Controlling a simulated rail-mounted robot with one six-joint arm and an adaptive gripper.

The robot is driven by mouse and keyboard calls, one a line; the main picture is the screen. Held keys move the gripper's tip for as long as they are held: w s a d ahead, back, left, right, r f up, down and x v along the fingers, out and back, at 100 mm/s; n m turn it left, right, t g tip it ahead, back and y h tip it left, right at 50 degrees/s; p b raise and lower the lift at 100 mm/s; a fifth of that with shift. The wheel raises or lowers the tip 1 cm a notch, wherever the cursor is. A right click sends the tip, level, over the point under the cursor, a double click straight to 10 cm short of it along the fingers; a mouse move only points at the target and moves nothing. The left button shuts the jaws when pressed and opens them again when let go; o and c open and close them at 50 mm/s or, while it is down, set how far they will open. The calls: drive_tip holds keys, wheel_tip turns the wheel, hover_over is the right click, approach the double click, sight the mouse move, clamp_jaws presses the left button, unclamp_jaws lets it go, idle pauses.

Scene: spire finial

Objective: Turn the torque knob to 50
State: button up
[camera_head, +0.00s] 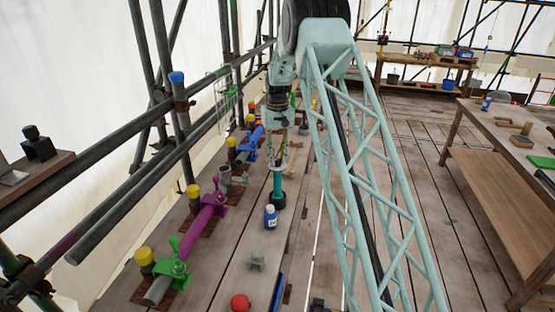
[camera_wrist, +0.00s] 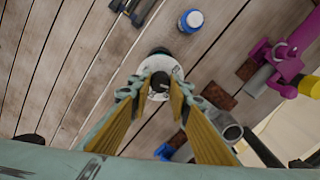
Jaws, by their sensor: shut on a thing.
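A teal upright tool (camera_head: 277,186) with a dark base stands on the planks below my gripper (camera_head: 279,158). In the wrist view, a pale round disc (camera_wrist: 158,95) with a dark knob (camera_wrist: 160,82) at its middle lies between the fingertips. My gripper, with yellow inner pads, also shows in the wrist view (camera_wrist: 161,86). It is shut on the dark knob from above. I cannot read any numbers or a pointer mark on the disc, so the setting cannot be told.
A blue and white bottle (camera_head: 270,217) stands in front of the tool. Magenta (camera_head: 205,215), green (camera_head: 172,268) and blue (camera_head: 250,143) clamp-like fittings line the left side. A red ball (camera_head: 241,302) lies at the front. A wooden bench (camera_head: 510,150) stands at right.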

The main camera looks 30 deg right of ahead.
sight(277, 160)
drive_tip(key=o, duration=0.9)
drive_tip(key=shift+r, duration=0.1)
drive_tip(key=shift+r, duration=5.95)
